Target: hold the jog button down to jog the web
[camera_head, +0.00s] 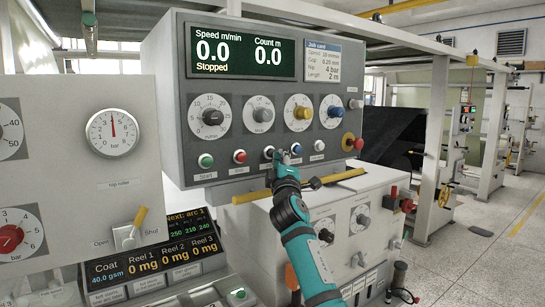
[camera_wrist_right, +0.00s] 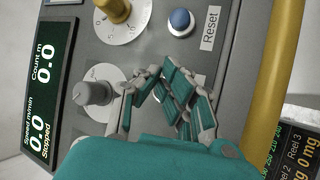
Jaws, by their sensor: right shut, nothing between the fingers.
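The grey control panel (camera_head: 222,102) fills the middle of the head view, with a row of push buttons along its lower edge. A green button (camera_head: 206,160) labelled Start and a red button (camera_head: 240,156) are at the left. A dark button (camera_head: 268,152) sits just left of my right gripper (camera_head: 283,157); its label is unreadable, and I cannot confirm it is the jog button. My right gripper is shut and empty, close before the panel; contact cannot be told. In the wrist view its fingers (camera_wrist_right: 165,98) lie beside the blue button (camera_wrist_right: 181,21) labelled Reset. My left gripper is not in view.
The display (camera_head: 241,52) reads 0.0 m/min, 0.0 m and Stopped. A yellow bar (camera_head: 250,196) runs below the panel. Open floor (camera_head: 470,262) lies at the right.

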